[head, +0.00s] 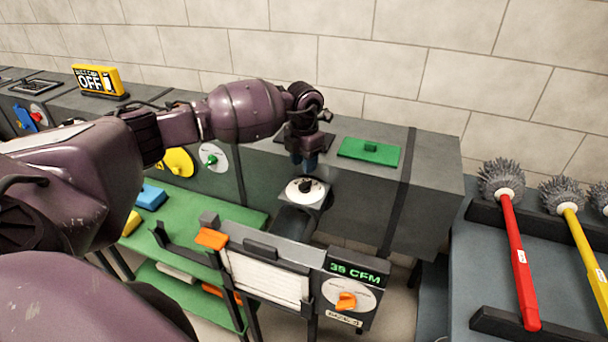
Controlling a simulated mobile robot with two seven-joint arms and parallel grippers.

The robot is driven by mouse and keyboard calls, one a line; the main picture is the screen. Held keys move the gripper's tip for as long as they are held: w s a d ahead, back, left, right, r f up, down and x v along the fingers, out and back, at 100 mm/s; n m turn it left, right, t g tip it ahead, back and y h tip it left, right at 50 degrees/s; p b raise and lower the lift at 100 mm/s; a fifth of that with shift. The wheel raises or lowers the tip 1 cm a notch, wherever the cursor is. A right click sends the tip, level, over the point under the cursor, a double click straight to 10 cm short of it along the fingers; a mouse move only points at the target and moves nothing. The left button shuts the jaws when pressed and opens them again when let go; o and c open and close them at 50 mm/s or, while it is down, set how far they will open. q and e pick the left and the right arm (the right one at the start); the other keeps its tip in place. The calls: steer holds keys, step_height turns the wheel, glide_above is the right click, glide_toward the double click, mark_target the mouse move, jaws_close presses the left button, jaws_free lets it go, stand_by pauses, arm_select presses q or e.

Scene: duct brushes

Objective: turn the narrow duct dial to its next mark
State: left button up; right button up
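A white round dial (294,195) with a black knob (305,186) faces up on a small square plate, above a dark round duct piece. I take it as the narrow duct dial, but no label on it is readable. My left gripper (305,166) points down just above this dial, its dark blue fingertips close together over the knob. I cannot tell whether the fingers touch the knob or how wide they stand. My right gripper is not in view.
A "35 CFM" box (354,270) with an orange-knob dial (347,300) stands in front. A long grey duct (435,185) with a green hatch (369,151) runs behind. Brushes with red (519,262) and yellow handles lie right. An "OFF" sign (96,81) stands far left.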

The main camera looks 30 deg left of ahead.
mark_target(304, 183)
arm_select(q)
steer(key=shift+r, duration=2.15)
